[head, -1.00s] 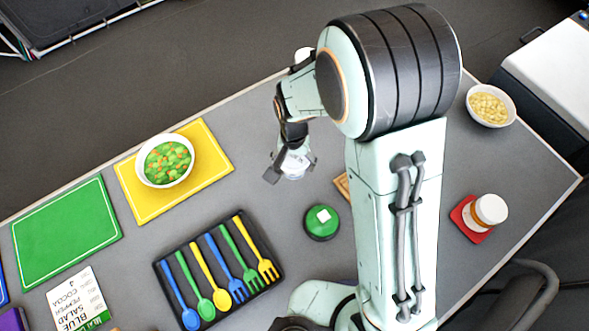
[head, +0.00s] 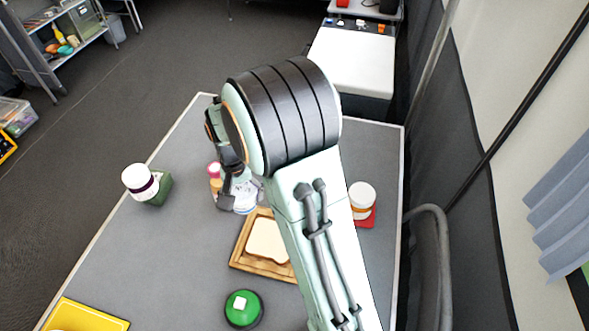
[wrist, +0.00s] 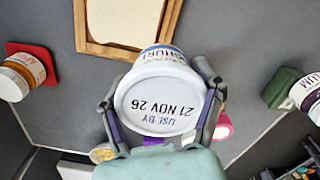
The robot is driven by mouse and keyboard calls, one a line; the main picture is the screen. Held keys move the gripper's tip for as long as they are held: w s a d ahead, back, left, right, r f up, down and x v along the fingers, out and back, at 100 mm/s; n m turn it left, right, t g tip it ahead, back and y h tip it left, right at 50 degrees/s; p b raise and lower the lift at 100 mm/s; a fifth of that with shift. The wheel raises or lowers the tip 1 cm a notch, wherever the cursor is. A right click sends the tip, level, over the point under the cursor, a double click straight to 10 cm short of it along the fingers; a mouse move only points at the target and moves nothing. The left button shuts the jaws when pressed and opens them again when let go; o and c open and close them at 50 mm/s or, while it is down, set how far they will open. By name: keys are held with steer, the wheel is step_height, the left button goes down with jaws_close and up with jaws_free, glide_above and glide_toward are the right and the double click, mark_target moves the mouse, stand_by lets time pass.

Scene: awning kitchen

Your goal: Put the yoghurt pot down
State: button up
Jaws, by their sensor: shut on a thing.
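The yoghurt pot (wrist: 160,105) is white with a blue printed band, and its near round face carries a use-by date. My gripper (wrist: 162,98) is shut on it, one finger on each side. In the head view the pot (head: 245,197) is partly hidden by my gripper (head: 236,192) and my arm. It is behind the wooden board with bread on it. I cannot tell whether the pot touches the grey table (head: 165,250) or hangs just above it.
The wooden board (head: 237,260) holds a bread slice (head: 266,240). A pink-capped bottle (head: 215,178) stands close to the pot. A white-lidded jar (head: 140,182) is by a green block (head: 160,190) at left. An orange-labelled jar (head: 362,197) is on a red mat (head: 368,220) at right. A green button (head: 243,308) is in front.

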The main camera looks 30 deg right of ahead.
steer(key=d+m, duration=0.1)
steer(key=d, duration=0.4)
steer(key=s+d+m, duration=0.1)
steer(key=d+m, duration=0.1)
steer(key=d, duration=0.3)
steer(key=s+d+m, duration=0.1)
steer(key=d, duration=0.4)
steer(key=shift+s+r+m, duration=0.2)
steer(key=shift+m, duration=0.2)
steer(key=w+d+f, duration=0.2)
steer(key=w+f, duration=0.1)
steer(key=w+d+f, duration=0.2)
steer(key=w+f, duration=0.1)
steer(key=w, duration=0.1)
steer(key=w+d+f, duration=0.2)
steer(key=w+f, duration=0.1)
steer(key=w, duration=0.1)
steer(key=shift+w, duration=0.25)
steer(key=shift+w+d+f, duration=0.1)
steer(key=shift+w+f, duration=0.25)
steer(key=shift+f, duration=1.65)
steer(key=o, duration=1.2)
steer(key=shift+o, duration=0.3)
